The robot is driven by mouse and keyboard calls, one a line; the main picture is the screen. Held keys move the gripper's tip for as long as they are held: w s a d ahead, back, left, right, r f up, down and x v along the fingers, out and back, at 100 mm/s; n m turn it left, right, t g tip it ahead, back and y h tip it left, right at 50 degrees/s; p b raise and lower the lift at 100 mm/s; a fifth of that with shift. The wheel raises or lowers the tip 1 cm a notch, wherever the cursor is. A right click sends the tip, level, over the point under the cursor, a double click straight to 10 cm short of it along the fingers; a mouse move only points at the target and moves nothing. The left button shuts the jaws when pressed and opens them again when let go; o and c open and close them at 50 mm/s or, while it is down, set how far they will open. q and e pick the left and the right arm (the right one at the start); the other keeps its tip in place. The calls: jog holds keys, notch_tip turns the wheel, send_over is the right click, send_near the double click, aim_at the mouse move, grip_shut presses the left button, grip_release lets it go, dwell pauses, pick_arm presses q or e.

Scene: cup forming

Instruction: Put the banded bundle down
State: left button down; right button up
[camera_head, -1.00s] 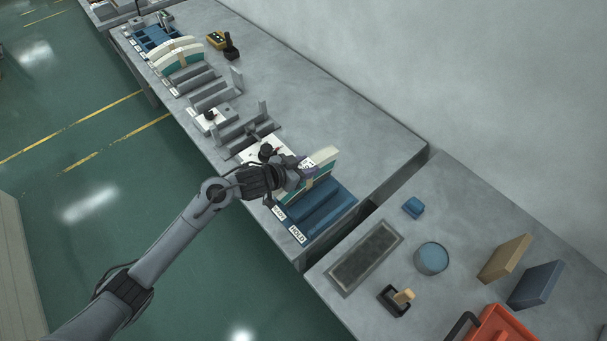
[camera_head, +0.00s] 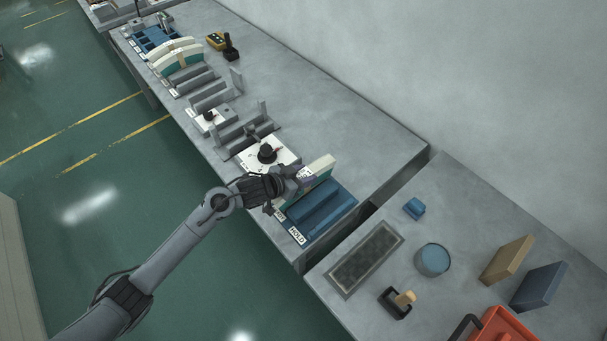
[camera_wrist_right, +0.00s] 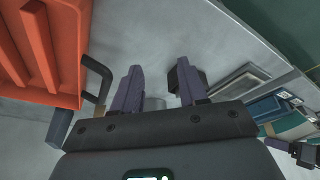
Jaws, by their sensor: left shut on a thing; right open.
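My left gripper (camera_head: 303,180) is shut on the banded bundle (camera_head: 322,166), a cream and teal stack standing on edge. The gripper and wrist cover its near end. The bundle is at the back-left slot of the blue tray (camera_head: 325,217) labelled HOLD; whether its bottom edge touches the tray is hidden. The right wrist view shows the bundle's teal side (camera_wrist_right: 290,123) beside the tray at the right. My right gripper (camera_wrist_right: 159,68) is open and empty, its two purple fingers apart, away from the tray.
A white plate with a black knob (camera_head: 267,154) stands just left of the tray. Another banded stack (camera_head: 178,57) is at the far left. On the right table are a dark mat (camera_head: 365,257), a blue round tub (camera_head: 432,259), a stamp (camera_head: 398,300) and an orange crate (camera_head: 496,327).

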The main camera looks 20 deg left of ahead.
pick_arm(q)
jog(key=c, duration=0.6)
grip_release()
jog(key=shift+r, duration=0.2)
jog(key=shift+s+a+r, duration=0.15)
jog(key=shift+s+a, duration=0.05)
jog(key=shift+s, duration=0.15)
jog(key=p+v, duration=0.2)
jog(key=v, duration=0.8)
jog(key=shift+s+a+r, duration=0.15)
jog(key=shift+s+a, duration=0.05)
jog(key=shift+s, duration=0.15)
jog(key=s+f+n+g+y, duration=0.1)
jog(key=s+f+g+y, duration=0.1)
jog(key=s, duration=1)
jog(key=s+d+f+n+g+y, duration=0.1)
jog(key=s+g, duration=0.4)
jog(key=s, duration=0.8)
notch_tip(320, 180, down, 3)
jog(key=n+y, duration=0.1)
jog(key=y, duration=0.1)
jog(key=shift+r+n+y, duration=0.25)
jog(key=shift+n+y, duration=0.05)
jog(key=shift+w, duration=0.1)
